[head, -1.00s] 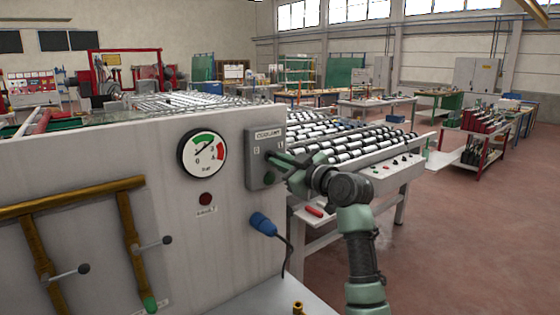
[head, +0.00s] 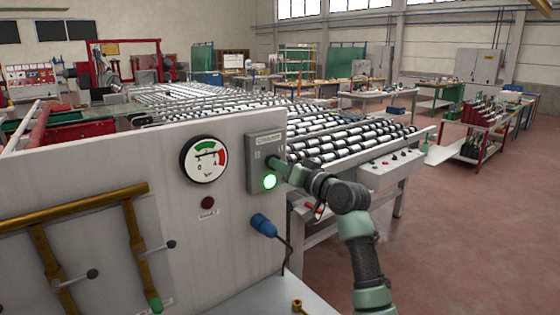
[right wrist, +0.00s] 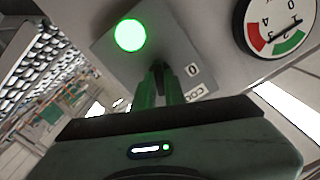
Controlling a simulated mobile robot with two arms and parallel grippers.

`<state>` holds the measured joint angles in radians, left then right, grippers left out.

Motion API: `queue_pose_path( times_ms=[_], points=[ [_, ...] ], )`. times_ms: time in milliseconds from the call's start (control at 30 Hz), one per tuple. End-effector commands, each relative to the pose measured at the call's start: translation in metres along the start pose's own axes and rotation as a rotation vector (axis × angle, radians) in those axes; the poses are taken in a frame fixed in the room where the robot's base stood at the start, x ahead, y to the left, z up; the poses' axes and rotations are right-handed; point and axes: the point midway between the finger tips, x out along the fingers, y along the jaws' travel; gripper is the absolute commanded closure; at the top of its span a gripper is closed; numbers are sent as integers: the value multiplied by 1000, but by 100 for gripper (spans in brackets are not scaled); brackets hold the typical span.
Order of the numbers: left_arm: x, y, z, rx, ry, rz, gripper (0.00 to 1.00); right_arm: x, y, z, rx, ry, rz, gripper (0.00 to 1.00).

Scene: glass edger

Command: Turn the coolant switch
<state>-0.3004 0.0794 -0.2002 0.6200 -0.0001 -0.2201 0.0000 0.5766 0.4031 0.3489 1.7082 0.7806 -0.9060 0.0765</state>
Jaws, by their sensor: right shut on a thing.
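The coolant switch box (head: 253,170) is a grey box on the right end of the pale machine panel. Its round lamp (head: 269,181) glows bright green, and the lamp also shows in the right wrist view (right wrist: 130,35). My right gripper (head: 274,163) is at the front of the box, above the lamp. In the right wrist view its green fingers (right wrist: 160,75) are shut on the dark switch handle, which they mostly hide. A "0" label shows beside the fingertips. My left gripper is not in view.
A pressure gauge (head: 204,158) sits left of the box. A red button (head: 207,202) and a blue plug (head: 262,224) with a cable are below. Brass pipes (head: 75,201) with lever valves run at the left. A roller conveyor (head: 350,143) stands behind my right arm.

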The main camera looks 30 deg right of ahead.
Motion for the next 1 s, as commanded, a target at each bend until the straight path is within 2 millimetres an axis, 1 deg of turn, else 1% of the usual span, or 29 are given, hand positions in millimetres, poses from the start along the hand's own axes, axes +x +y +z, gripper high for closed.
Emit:
queue_pose_path(
  times_ms=[33, 100, 400, 600, 967, 1000],
  points=[
    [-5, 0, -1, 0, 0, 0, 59, 0, 0, 0, 35, -5, 1, 100],
    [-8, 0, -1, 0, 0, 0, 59, 0, 0, 0, 81, -4, 1, 100],
    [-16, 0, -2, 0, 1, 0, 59, 0, 0, 1, 205, -5, 2, 100],
    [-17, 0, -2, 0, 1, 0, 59, 0, 1, 2, 235, -4, 1, 100],
    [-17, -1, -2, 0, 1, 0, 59, 0, 1, 2, 240, -3, 1, 100],
    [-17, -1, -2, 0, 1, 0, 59, 0, 1, 2, 240, -3, 1, 86]
  ],
)
